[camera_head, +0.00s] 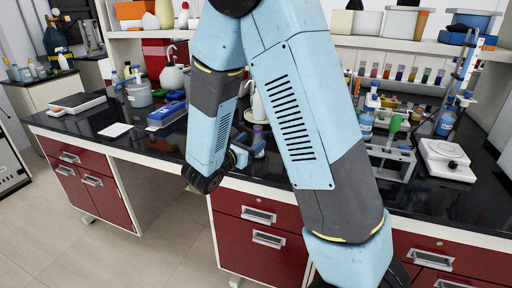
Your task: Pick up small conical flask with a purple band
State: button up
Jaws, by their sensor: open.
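A small purple-tinted piece of glassware (259,131) stands on the black bench top, in the gap between my two arm links. It may be the small conical flask with a purple band, but it is too small and too covered to make out its shape or band. My gripper (257,148) shows only in small part at the end of my wrist, just in front of and below this piece. Its fingers are largely hidden by my arm. No object shows held in it, and I cannot tell whether it touches the glassware.
A grey rack (390,160) and a white balance (446,160) stand on the right. Several bottles and vials crowd the back right. The left front bench top is fairly clear.

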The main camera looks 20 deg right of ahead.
aim_at(255, 132)
jog(key=w+a+f+n+t+y, duration=0.1)
jog(key=w+a+f+n+t, duration=0.1)
jog(key=a+n, duration=0.1)
jog(key=x, duration=0.7)
jog(key=shift+w+d+f, duration=0.1)
jog(key=shift+w+d, duration=0.05)
jog(key=shift+w, duration=0.2)
jog(key=shift+x, duration=2.7)
jog(key=shift+s+d, duration=0.15)
jog(key=shift+d, duration=0.05)
jog(key=shift+c, duration=0.4)
grip_shut()
